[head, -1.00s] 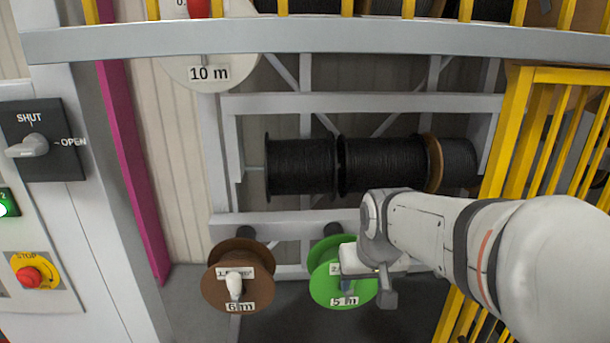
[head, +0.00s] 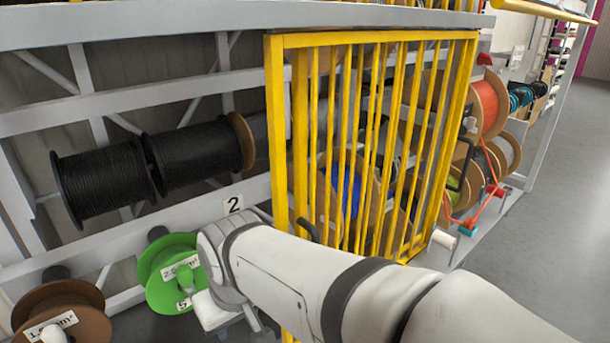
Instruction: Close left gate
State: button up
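Yellow barred gate panels (head: 276,130) stand in the middle of the head view, in front of the rack's right part. Bars overlap there, so I cannot tell exactly how many panels there are. The bay left of them is uncovered. A dark handle (head: 308,229) shows low at the panels' left side, just above my arm. My gripper (head: 232,318) is at the lower left of the panels, in front of and right of the green reel. It is apart from the handle in the picture. Its fingers are partly hidden, and I cannot tell whether they are open.
Black cable drums (head: 199,153) lie in the open bay. The green reel (head: 170,272) and a brown reel (head: 62,315) hang below them. A sign "2" (head: 233,204) is on the rack. Orange cable reels (head: 486,105) stand right of the panels. The grey floor (head: 567,200) at right is clear.

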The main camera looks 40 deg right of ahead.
aim_at(273, 44)
jog(key=z, duration=0.4)
jog(key=k, duration=1.1)
jog(key=z, duration=0.75)
jog(key=i, duration=1)
jog(key=z, duration=0.05)
